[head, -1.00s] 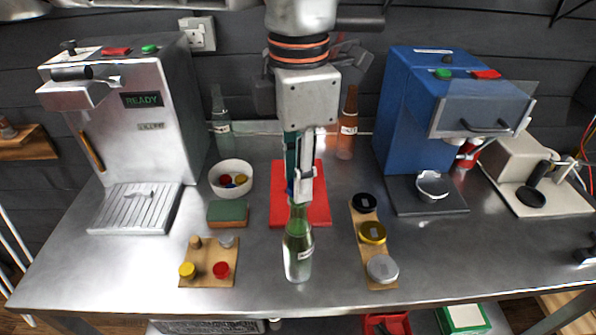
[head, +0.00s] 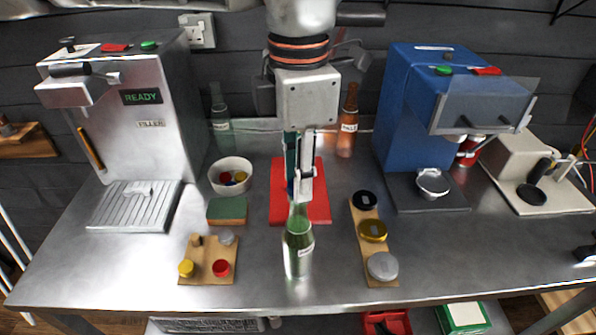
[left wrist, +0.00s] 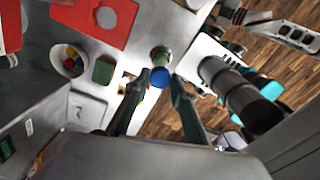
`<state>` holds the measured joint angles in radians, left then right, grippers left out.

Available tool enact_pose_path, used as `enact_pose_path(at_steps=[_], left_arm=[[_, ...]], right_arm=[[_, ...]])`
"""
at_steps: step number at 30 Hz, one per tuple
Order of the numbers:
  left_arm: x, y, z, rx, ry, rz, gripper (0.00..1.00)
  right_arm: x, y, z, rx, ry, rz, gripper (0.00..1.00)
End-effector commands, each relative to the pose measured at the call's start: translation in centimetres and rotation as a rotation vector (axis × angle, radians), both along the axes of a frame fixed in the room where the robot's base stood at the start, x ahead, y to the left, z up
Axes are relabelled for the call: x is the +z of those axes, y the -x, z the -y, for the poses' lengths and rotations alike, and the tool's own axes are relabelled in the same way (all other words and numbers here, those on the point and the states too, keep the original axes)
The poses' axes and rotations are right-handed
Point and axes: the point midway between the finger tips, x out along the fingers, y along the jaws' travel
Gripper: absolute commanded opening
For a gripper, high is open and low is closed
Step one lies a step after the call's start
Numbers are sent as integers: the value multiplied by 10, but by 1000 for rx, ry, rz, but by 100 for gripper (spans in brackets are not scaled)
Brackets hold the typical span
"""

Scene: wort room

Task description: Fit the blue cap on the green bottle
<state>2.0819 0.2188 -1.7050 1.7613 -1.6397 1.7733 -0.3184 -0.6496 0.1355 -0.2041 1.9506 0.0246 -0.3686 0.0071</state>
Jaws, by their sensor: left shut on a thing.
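My left gripper (head: 301,198) hangs over the bench, fingers pointing down, directly above the green bottle (head: 298,252). The bottle stands upright near the bench's front edge and has a white label. In the left wrist view, the fingers are shut on the blue cap (left wrist: 160,77), and the green bottle (left wrist: 161,56) shows just beyond it. I cannot tell whether the cap touches the bottle's mouth. My right gripper is not seen in the head view.
A red mat (head: 317,212) lies behind the bottle. A board with coloured caps (head: 207,275) is at left, a board with lids (head: 385,281) at right. A white bowl (head: 216,184) and a green sponge (head: 227,208) are behind left. Silver (head: 136,150) and blue (head: 410,140) machines flank the bench.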

Motion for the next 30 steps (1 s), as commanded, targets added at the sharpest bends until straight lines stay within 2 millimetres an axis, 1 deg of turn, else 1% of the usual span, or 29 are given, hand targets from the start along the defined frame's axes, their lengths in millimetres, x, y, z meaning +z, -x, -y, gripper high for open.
enact_pose_path(at_steps=[15,30], left_arm=[[-10,0,0,0,0,0,19],[-11,0,0,0,0,0,19]], right_arm=[[-7,0,-1,1,-2,0,0],[-7,0,-1,0,-2,0,0]])
